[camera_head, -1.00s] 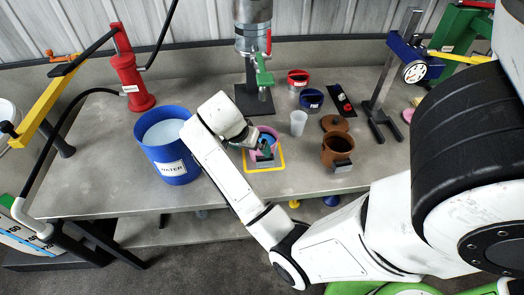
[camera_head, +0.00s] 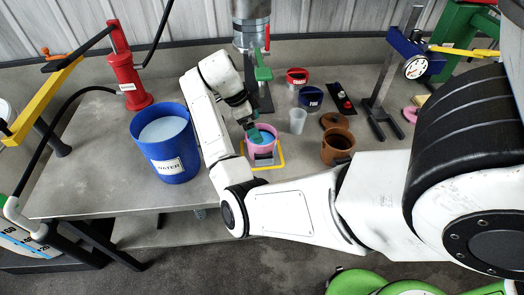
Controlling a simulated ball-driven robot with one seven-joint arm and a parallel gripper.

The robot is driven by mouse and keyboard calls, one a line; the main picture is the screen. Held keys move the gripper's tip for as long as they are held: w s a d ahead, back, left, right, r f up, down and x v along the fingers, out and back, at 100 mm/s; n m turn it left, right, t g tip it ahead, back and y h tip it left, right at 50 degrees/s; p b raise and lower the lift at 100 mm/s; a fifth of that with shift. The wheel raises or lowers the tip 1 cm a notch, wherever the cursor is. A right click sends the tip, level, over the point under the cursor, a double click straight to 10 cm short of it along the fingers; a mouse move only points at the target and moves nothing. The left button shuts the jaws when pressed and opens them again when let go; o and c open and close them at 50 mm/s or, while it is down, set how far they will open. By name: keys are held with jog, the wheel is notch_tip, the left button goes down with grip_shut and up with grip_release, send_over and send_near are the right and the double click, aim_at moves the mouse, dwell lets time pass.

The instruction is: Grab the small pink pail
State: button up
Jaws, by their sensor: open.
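The small pink pail (camera_head: 264,150) stands on a yellow-edged square (camera_head: 270,167) near the front of the grey bench. Something blue shows inside it, and a grey patch is on its front. My gripper (camera_head: 253,132) is just above the pail's back left rim, its teal fingertips pointing down at the pail's opening. The gap between the fingers is hard to see at this size. I cannot tell whether a fingertip touches the rim. The pail is upright and most of its front is visible.
A blue water bucket (camera_head: 166,147) stands left of my arm. A metal column with a green handle (camera_head: 263,74) rises behind. The front right bench is partly clear.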

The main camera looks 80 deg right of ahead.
aim_at(262, 147)
jog(key=shift+x, duration=2.9)
jog(key=shift+c, duration=0.5)
jog(key=c, duration=1.3)
jog(key=shift+c, duration=1.1)
jog(key=shift+r, duration=0.1)
